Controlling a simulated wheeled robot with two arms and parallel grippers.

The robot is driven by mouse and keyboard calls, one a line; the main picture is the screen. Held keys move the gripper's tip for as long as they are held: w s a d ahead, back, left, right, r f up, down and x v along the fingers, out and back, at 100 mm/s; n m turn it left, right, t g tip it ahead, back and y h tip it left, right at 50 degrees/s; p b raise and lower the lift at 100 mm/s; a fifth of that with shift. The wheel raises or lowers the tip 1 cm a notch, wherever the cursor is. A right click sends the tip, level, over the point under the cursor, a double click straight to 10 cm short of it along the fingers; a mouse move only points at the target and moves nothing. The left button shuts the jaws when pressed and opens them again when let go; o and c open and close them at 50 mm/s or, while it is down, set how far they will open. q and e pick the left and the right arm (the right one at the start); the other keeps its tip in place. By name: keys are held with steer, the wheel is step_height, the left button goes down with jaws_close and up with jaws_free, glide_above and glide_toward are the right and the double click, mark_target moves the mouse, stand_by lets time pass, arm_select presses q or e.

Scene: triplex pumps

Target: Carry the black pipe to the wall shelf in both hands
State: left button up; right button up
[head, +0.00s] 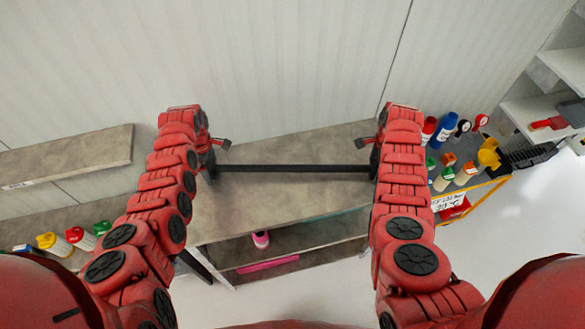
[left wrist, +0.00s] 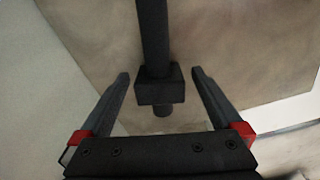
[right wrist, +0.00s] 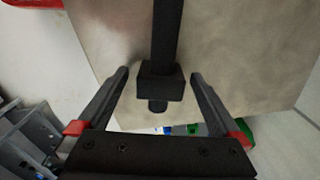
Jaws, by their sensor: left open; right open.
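The black pipe (head: 290,168) lies level along the top board of the grey-brown shelf unit (head: 290,205), in the middle of the head view. A square black block sits near each end of the pipe. My left gripper (head: 214,152) is open at the left end; in the left wrist view its fingers stand either side of the end block (left wrist: 160,88), with gaps. My right gripper (head: 371,152) is open at the right end, its fingers either side of that block (right wrist: 160,85). Whether the pipe touches the board is hard to tell.
A wall-mounted grey board (head: 65,157) is at the left. Colored bottles stand on a lower surface at left (head: 75,238) and on a yellow-edged cart (head: 480,185) at right. A pink bottle (head: 261,240) is on the unit's lower shelf. White floor is clear in front.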

arm_select(q)
jaws_close()
arm_select(e)
jaws_close()
